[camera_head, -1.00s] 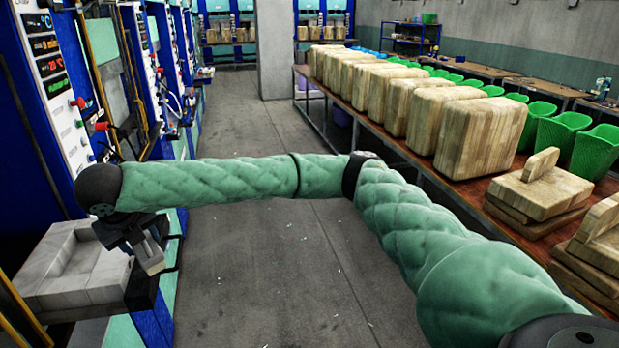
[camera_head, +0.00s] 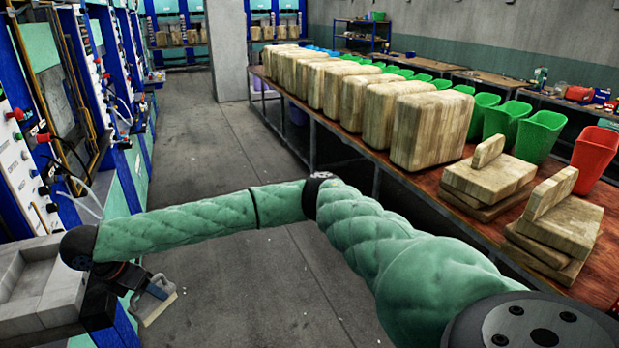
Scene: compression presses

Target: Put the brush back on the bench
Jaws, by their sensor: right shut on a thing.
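The brush (camera_head: 155,299), with a pale blue-grey body and a cream edge, hangs tilted at the lower left. My right gripper (camera_head: 138,283) is shut on it, beside the press's grey mould and above the floor. The fingertips are small and partly hidden by the wrist and the brush. The bench (camera_head: 598,271) has a reddish-brown top and runs along the right side, well apart from the brush. My left gripper is out of view.
Wooden blocks (camera_head: 430,132) line the bench, with stacked boards (camera_head: 555,230) at its near end. Green bins (camera_head: 541,135) and a red bin (camera_head: 595,158) stand behind them. Blue presses with a grey mould (camera_head: 30,285) are at left. The aisle floor (camera_head: 190,165) is clear.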

